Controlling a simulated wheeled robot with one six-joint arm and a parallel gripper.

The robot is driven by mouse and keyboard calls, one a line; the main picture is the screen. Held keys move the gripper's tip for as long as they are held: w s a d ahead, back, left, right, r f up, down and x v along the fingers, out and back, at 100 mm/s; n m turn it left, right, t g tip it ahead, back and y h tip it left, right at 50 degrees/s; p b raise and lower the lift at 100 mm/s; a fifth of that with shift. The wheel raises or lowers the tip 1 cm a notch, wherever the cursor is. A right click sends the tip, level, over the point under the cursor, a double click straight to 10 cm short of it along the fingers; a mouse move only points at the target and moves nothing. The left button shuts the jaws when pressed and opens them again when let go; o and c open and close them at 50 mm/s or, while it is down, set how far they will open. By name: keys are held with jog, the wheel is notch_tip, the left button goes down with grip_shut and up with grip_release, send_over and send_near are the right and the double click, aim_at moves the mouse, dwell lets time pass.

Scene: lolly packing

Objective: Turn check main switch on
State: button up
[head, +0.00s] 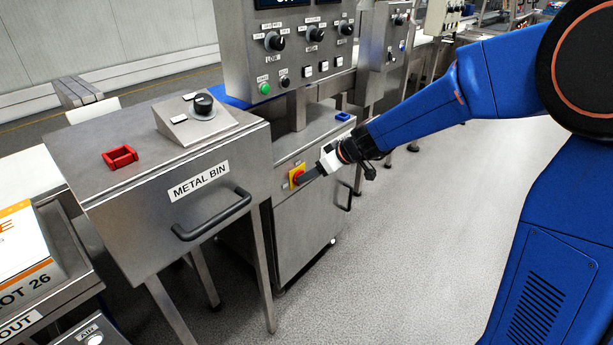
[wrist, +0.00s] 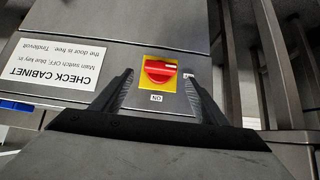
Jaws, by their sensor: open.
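The main switch (wrist: 160,71) is a red rotary knob on a yellow plate on the check cabinet (head: 312,238). In the wrist view its pale mark points along the knob, toward the right of the picture. An "ON" label sits on the gripper side of the plate, and another small label at the right is partly covered by a finger. My gripper (head: 304,178) is at the switch (head: 296,172) in the head view. In the wrist view my gripper (wrist: 160,88) is open, with one finger on each side of the switch plate. I cannot tell whether either finger touches the knob.
A white "CHECK CABINET" sign (wrist: 55,65) is beside the switch. The metal bin (head: 165,215) with its black handle (head: 212,218) stands to the left. A control panel (head: 290,50) with knobs and a green button rises above. The floor (head: 410,240) at right is clear.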

jog(key=shift+x, duration=2.25)
jog(key=shift+c, duration=0.3)
jog(key=c, duration=1)
